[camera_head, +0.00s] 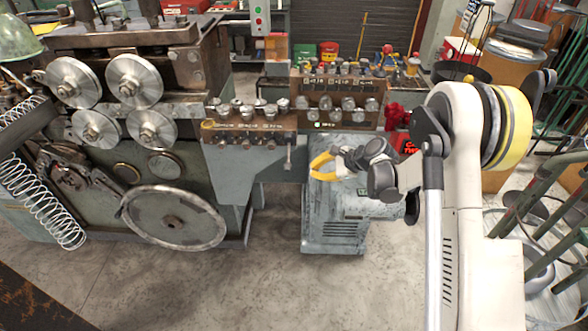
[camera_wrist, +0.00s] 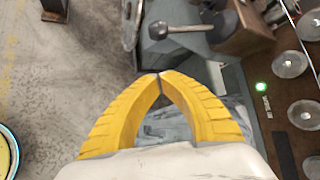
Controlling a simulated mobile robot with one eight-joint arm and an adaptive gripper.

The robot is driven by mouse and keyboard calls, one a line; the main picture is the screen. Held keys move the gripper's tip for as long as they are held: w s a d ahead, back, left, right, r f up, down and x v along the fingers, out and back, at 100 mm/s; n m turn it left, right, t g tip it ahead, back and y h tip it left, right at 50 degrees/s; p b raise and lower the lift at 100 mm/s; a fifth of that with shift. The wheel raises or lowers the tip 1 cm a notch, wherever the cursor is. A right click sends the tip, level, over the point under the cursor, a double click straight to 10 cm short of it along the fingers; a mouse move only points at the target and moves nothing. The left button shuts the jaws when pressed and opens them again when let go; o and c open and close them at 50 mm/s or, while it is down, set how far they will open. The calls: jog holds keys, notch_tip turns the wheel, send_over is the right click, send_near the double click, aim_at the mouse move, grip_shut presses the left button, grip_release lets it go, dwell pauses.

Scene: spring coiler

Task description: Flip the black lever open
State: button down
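A dark lever with a rounded knob (camera_wrist: 158,30) sticks out from the end of a brown block at the top of the wrist view. In the head view, it seems to be the small handle (camera_head: 289,155) hanging down at the right end of the brown knob block. My gripper (camera_wrist: 158,76) has yellow fingers whose tips meet, with nothing seen between them. In the wrist view the tips lie below the knob, apart from it in the picture. In the head view my gripper (camera_head: 313,170) is to the right of the handle, in front of the grey cabinet.
The coiler machine (camera_head: 210,80) with rollers and a large handwheel (camera_head: 173,217) stands at left. A brown control panel (camera_head: 340,105) with several knobs and a lit green light (camera_head: 318,125) is above my gripper. A grey cabinet (camera_head: 335,230) stands below. Floor in front is clear.

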aim_at(290, 167)
jog(key=w+a+f+b, duration=0.2)
jog(key=a+f, duration=0.1)
jog(key=a, duration=0.4)
jog(key=shift+w, duration=0.2)
dwell(0.7)
jog(key=r+g, duration=0.1)
jog(key=s+r+m+g+p, duration=0.1)
jog(key=r+g, duration=0.1)
jog(key=s+r+m+g, duration=0.1)
jog(key=r, duration=0.1)
jog(key=shift+a+g, duration=0.1)
jog(key=shift+g, duration=0.2)
jog(key=shift+r+m+g+p, duration=0.5)
jog(key=shift+r+g, duration=0.5)
jog(key=shift+r, duration=0.85)
